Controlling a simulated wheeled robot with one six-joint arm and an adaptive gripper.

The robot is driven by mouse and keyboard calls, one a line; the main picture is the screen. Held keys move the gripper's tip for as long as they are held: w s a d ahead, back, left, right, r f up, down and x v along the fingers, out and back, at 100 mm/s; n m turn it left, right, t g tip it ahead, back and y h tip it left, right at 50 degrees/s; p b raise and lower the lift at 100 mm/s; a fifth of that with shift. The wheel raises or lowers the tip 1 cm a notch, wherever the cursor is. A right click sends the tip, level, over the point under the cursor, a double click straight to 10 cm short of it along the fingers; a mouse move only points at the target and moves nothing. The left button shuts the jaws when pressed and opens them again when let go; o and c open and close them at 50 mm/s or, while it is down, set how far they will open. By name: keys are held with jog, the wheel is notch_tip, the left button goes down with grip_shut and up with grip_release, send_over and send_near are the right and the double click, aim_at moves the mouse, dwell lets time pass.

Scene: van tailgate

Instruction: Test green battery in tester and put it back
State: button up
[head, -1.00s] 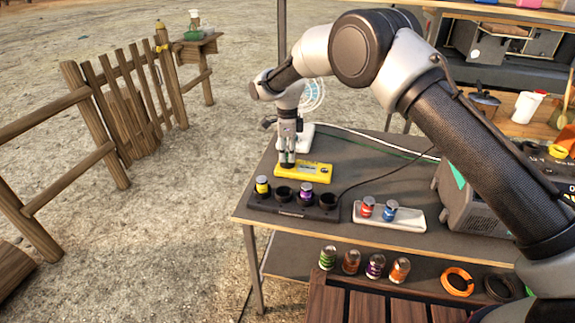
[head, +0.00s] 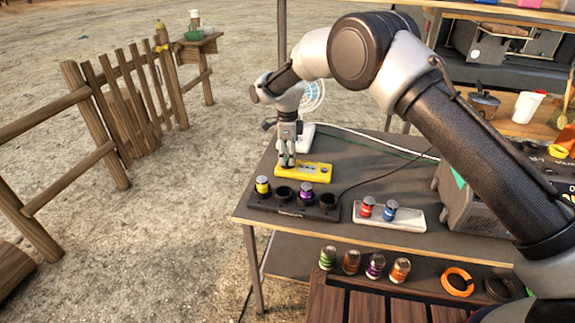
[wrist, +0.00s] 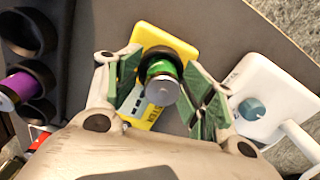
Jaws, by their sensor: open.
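The green battery (wrist: 165,70) stands upright at the yellow tester (wrist: 166,36) in the wrist view, its metal end toward the camera. My gripper (wrist: 166,92) is open around it, one green-padded finger on each side, with a visible gap at least on the right. In the head view, my gripper (head: 287,160) is over the left end of the yellow tester (head: 308,172) and mostly hides the battery. The black charging rack (head: 262,207) is in front of the tester. It holds a yellow battery (head: 262,185) and a purple battery (head: 305,191); two cups look empty.
A white tray (head: 417,219) with a red battery (head: 367,207) and a blue battery (head: 390,210) is to the right. A white fan base (wrist: 270,82) stands close beside my gripper. Several cans and an orange ring (head: 458,281) are on the lower shelf.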

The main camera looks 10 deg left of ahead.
notch_tip(320, 180, up, 12)
dwell(0.4)
